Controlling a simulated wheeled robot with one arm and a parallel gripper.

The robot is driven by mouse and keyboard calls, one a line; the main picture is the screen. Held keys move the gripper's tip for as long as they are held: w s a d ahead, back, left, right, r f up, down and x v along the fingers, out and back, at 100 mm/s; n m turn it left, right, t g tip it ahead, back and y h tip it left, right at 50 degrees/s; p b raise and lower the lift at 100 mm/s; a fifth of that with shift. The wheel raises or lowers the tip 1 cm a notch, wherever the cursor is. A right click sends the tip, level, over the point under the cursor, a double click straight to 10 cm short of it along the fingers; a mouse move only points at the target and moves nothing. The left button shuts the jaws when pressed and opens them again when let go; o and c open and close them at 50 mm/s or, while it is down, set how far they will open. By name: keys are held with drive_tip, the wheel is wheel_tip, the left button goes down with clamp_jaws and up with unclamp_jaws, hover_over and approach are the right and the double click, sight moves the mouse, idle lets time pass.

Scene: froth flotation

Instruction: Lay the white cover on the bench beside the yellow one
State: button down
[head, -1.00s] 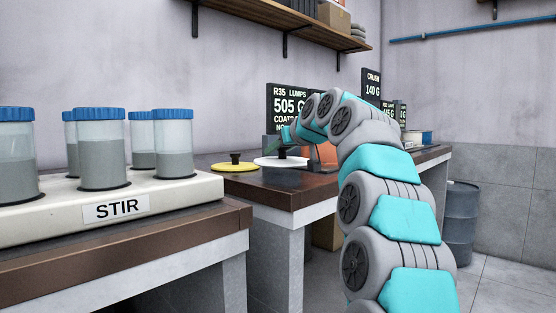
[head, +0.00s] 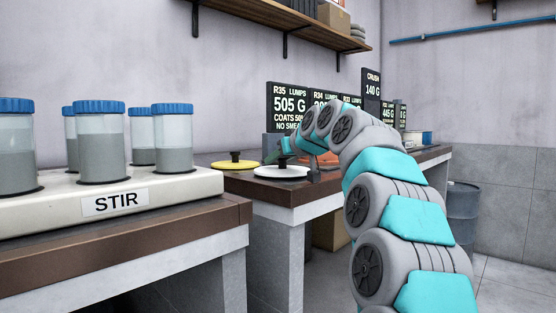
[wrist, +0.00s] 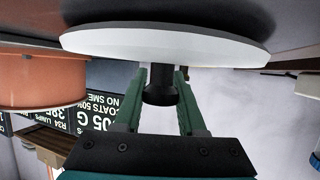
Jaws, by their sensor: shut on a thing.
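The white cover (head: 282,172) is a flat round disc with a dark knob, at the bench's near end, right of the yellow cover (head: 235,165). In the wrist view the white cover (wrist: 170,46) spans the top of the picture. Its knob stands between the two green fingers of my gripper (wrist: 161,84), which is shut on it. In the head view my gripper (head: 281,151) is small and partly hidden by the arm. The yellow cover lies flat on the dark bench top (head: 262,187). I cannot tell whether the white cover touches the bench.
An orange vessel (wrist: 40,76) shows in the wrist view. Dark sign boards (head: 290,103) stand behind the bench. A stirrer base (head: 160,195) with several blue-lidded jars sits on the nearer bench at left. A grey drum (head: 462,200) stands at right.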

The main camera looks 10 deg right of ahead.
drive_tip(key=c, duration=0.5)
unclamp_jaws()
drive_tip(key=shift+f, duration=0.15)
drive_tip(key=shift+r+p, duration=0.65)
drive_tip(key=shift+r, duration=0.15)
drive_tip(key=v, duration=1.1)
drive_tip(key=shift+s+d+r, duration=0.1)
drive_tip(key=shift+s+d, duration=0.05)
drive_tip(key=shift+s, duration=0.25)
